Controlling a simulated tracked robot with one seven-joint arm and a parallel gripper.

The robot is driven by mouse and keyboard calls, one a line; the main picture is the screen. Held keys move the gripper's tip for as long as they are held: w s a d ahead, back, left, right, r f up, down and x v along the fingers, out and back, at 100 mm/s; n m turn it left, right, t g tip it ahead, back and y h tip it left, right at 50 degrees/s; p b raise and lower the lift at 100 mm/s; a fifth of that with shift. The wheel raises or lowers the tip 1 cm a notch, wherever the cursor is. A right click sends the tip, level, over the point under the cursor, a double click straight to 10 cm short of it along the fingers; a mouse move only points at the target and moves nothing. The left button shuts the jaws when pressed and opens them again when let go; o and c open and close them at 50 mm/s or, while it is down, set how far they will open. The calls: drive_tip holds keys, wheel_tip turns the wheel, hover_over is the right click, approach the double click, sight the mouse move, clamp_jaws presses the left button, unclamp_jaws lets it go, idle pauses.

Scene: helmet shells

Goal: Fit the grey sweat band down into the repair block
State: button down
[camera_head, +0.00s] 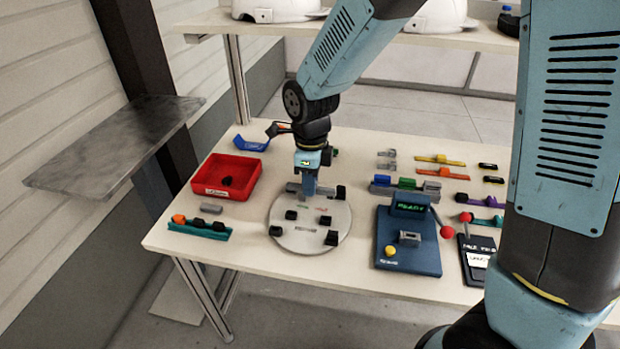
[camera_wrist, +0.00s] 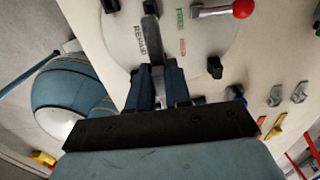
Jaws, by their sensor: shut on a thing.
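My gripper (camera_head: 309,194) points down over the pale round plate (camera_head: 290,243). Its fingers, also seen in the wrist view (camera_wrist: 159,70), are closed on a narrow dark grey bar (camera_wrist: 152,38), which looks like the grey sweat band. The bar reaches out past the fingertips over the plate, and its other end is hidden by the fingers. Whether it touches the plate is not clear. Several black blocks (camera_head: 275,231) stand on the plate beside small printed labels. I cannot tell for certain which part is the repair block.
A red tray (camera_head: 245,188) and a teal rack (camera_head: 218,236) stand left. A red knob (camera_wrist: 243,8) is near the plate's edge in the wrist view.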

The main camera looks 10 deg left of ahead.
drive_tip(key=shift+s+a, duration=0.15)
drive_tip(key=shift+a, duration=0.15)
drive_tip(key=shift+f, duration=0.15)
drive_tip(key=shift+f, duration=2.75)
drive_tip(key=shift+s, duration=0.1)
drive_tip(key=shift+f, duration=1.15)
drive_tip(key=c, duration=1)
unclamp_jaws()
drive_tip(key=shift+r, duration=0.15)
